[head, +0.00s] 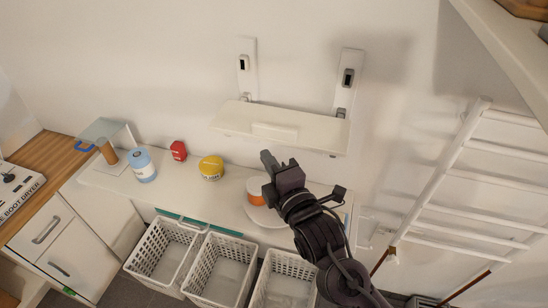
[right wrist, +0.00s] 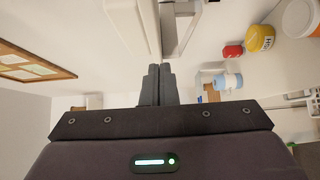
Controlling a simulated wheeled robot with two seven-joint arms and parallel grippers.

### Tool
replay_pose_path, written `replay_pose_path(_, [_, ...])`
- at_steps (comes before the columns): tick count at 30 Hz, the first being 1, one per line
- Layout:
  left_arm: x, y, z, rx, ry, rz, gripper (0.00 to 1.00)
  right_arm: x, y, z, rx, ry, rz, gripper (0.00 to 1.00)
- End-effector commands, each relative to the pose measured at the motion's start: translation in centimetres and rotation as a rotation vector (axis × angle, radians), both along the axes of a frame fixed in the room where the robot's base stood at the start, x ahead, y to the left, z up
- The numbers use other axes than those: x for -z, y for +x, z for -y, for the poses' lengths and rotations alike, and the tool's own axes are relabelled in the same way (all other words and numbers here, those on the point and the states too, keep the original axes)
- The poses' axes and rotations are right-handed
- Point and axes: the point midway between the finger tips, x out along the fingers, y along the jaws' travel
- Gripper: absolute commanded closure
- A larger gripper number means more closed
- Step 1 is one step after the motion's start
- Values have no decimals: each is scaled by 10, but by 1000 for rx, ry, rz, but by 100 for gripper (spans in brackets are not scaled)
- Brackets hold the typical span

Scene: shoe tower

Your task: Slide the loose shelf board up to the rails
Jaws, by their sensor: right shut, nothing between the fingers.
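The loose shelf board (head: 235,120) is a white slab in the head view, set against the wall just below the two rails. The left rail (head: 246,60) and right rail (head: 349,68) are white upright strips with dark slots. My right gripper (head: 268,160) is shut and empty, below the board's front edge in the head view. In the right wrist view the shut fingers (right wrist: 158,84) point toward a white slab edge that looks like the board (right wrist: 138,30); I cannot tell whether they touch it. My left gripper is not in view.
White baskets (head: 218,268) stand in front. A white ladder rack (head: 450,165) is at right.

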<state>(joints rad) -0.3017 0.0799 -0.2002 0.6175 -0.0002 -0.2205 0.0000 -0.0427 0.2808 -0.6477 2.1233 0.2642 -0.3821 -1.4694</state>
Motion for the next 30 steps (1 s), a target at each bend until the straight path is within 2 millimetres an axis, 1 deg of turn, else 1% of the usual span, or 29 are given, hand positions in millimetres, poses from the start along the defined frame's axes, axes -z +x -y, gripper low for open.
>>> replay_pose_path(1, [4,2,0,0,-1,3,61,2,7,3,1,-3,3,100])
replay_pose_path(3, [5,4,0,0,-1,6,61,1,14,6,0,-2,1,100])
replay_pose_path(6, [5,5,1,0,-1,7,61,1,21,9,0,-1,0,100])
replay_pose_path(19, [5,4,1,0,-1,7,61,0,26,10,-1,-1,-1,100])
replay_pose_path(27, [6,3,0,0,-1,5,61,0,60,24,1,-4,2,100])
replay_pose_path(30, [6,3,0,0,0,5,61,1,64,25,0,-1,0,100])
